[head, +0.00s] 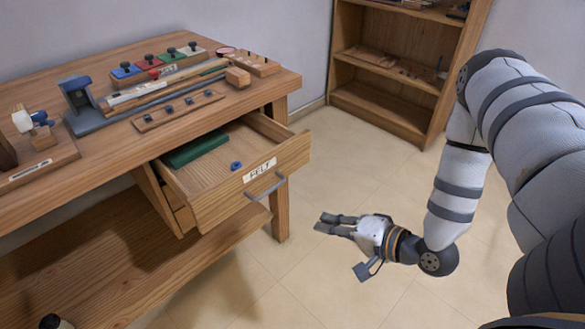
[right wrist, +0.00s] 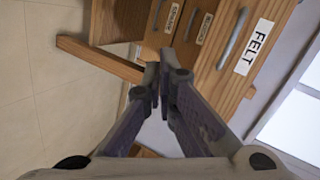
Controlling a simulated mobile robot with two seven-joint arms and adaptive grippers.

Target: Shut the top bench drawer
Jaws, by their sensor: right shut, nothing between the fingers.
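The top bench drawer (head: 228,172), labelled FELT, stands pulled out from the wooden workbench (head: 120,165). A green block and a small blue ring lie inside it. Its grey bar handle (head: 265,187) is on the front face; the handle also shows in the right wrist view (right wrist: 234,38). My right gripper (head: 322,223) is to the right of the drawer front and apart from it, with its fingers pointing left toward the bench. In the right wrist view its fingers are together and empty, with the FELT front (right wrist: 242,65) beyond them. My left gripper is not in view.
Other closed drawer fronts (right wrist: 188,25) with labels sit beside the FELT drawer. A bench leg (head: 278,215) stands by the drawer. Tools and a rack of coloured blocks (head: 155,66) cover the bench top. A wooden shelf (head: 395,75) stands behind. Tiled floor (head: 335,175) between is clear.

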